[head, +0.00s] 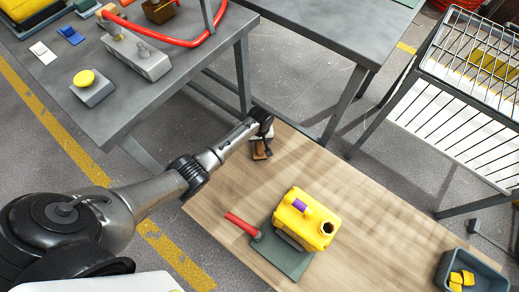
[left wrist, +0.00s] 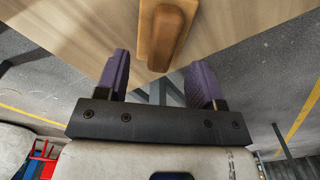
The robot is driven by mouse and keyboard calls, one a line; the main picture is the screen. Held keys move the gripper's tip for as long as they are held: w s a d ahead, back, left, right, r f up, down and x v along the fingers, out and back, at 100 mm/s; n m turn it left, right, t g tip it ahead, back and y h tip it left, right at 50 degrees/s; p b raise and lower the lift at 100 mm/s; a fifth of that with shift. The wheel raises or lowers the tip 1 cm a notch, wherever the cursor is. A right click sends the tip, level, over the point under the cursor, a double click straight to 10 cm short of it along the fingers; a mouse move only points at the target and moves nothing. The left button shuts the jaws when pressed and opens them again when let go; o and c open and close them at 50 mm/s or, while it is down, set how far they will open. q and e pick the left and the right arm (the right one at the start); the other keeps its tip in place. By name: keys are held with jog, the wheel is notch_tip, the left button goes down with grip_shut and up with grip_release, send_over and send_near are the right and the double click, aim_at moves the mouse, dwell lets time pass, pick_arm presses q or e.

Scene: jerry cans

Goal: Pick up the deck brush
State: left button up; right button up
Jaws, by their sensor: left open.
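The deck brush (head: 259,153) is a small brown wooden block near the far left edge of the wooden table, partly hidden by my left gripper in the head view. My left gripper (head: 264,139) is right at the brush in the head view. Its two purple fingers (left wrist: 158,70) stand apart with nothing between them, and the brush appears just beyond them. My right gripper is not in view.
A yellow jerry can (head: 299,217) stands on a grey-green mat (head: 294,267) beside a red-handled tool (head: 242,224). A dark bin (head: 450,257) with yellow pieces is at lower right. A grey bench (head: 120,105) and a wire rack (head: 440,140) flank the table (head: 385,225); its right-middle is clear.

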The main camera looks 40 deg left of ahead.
aim_at(259, 145)
pick_arm(q)
jog(key=shift+a+f+b, duration=0.2)
jog(key=shift+f+b, duration=2.1)
jog(key=shift+f, duration=0.25)
jog(key=shift+s, duration=0.1)
jog(key=shift+c, duration=0.4)
jog(key=c, duration=1)
jog(key=shift+r, duration=0.1)
jog(key=shift+c, duration=0.2)
